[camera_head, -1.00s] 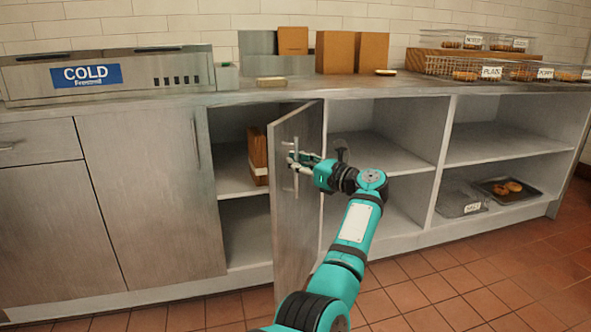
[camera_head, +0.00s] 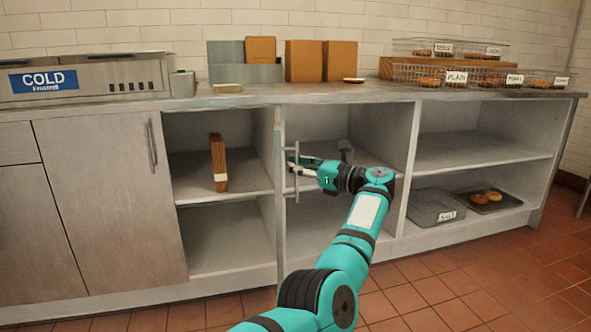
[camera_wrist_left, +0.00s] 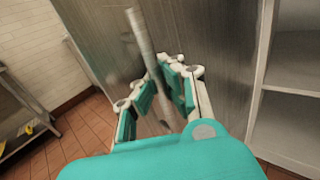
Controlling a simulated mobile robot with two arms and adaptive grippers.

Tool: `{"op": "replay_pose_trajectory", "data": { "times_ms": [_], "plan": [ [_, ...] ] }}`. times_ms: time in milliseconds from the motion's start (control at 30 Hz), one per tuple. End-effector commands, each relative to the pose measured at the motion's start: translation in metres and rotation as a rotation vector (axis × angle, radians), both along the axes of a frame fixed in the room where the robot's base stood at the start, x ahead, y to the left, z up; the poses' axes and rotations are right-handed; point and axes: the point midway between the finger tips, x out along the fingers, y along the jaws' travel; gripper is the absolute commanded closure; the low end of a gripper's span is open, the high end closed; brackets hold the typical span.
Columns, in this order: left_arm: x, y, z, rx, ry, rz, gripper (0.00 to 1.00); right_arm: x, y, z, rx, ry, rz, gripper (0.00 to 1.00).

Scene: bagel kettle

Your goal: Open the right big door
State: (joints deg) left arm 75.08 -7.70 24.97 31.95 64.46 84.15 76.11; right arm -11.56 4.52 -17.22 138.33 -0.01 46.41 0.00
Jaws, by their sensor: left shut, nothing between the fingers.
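The right big door (camera_head: 279,200) stands swung out from the lower cabinet and shows almost edge-on in the head view. Its bar handle (camera_head: 296,180) sticks out on the right side of the door. In the wrist view the grey door panel (camera_wrist_left: 215,40) fills the middle, with the round handle bar (camera_wrist_left: 146,45) running down behind the fingers. My left gripper (camera_head: 292,164) is shut at the handle, with nothing held between its fingers; it also shows in the wrist view (camera_wrist_left: 160,92). Whether the fingers touch the bar is hidden. My right gripper is not in view.
The opened compartment holds an upright brown board (camera_head: 219,163) on its shelf. The left door (camera_head: 108,200) is closed. Open shelves to the right hold a tray with bagels (camera_head: 490,198). The tiled floor (camera_head: 470,275) in front is clear.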

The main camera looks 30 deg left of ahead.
Motion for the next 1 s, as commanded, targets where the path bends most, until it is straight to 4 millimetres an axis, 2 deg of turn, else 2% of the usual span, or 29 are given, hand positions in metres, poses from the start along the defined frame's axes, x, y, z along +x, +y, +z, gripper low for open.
{"op": "replay_pose_trajectory", "data": {
  "times_ms": [33, 267, 1000],
  "plan": [
    [-0.0004, -0.0024, -0.0045, -0.007, 0.004, 0.002, 0.95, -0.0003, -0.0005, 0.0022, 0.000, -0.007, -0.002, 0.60],
    [-0.0003, -0.0015, -0.0023, -0.004, 0.002, 0.001, 0.66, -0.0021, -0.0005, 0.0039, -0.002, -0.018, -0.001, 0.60],
    [-0.0016, 0.0014, -0.0017, -0.003, 0.002, 0.002, 0.66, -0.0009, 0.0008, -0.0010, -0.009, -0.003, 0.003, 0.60]
  ]
}}
